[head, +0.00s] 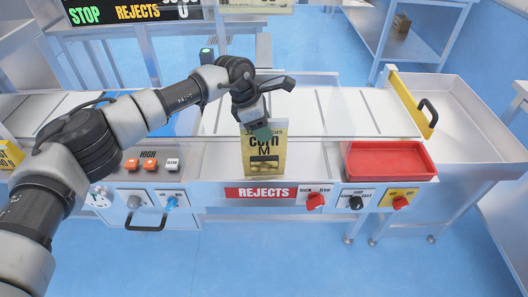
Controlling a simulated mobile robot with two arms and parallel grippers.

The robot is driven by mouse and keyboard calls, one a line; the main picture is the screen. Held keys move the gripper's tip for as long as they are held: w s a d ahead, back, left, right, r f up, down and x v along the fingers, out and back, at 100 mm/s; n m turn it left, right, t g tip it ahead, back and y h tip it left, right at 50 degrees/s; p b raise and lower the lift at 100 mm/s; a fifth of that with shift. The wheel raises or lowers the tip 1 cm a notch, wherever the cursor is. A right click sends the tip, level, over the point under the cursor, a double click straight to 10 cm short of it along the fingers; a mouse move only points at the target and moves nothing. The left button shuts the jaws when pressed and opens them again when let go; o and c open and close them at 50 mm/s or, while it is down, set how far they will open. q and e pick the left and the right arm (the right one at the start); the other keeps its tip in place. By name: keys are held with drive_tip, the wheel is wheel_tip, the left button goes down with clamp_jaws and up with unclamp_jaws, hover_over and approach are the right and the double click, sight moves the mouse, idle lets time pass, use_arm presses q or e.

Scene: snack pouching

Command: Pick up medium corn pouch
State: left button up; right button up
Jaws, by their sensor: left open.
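The medium corn pouch (264,160) is a yellow pouch printed "CORN M" with a dark window near its bottom. It stands upright at the front edge of the bench, above the red "REJECTS" label. My left gripper (262,131) is over the pouch's top and hides part of its upper edge. It is open. I cannot tell whether its fingers touch the pouch. My right gripper is not in view.
A red tray (388,174) sits on the bench to the right. A panel with red buttons (148,164) is at the left. A white slatted conveyor (350,110) runs behind. Another yellow pouch (10,155) shows at the far left edge. A metal chute (470,125) stands at the right.

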use_arm(q)
drive_tip(key=shift+d+f, duration=0.1)
drive_tip(key=shift+f+b, duration=0.25)
drive_tip(key=shift+b, duration=0.2)
idle(0.4)
clamp_jaws()
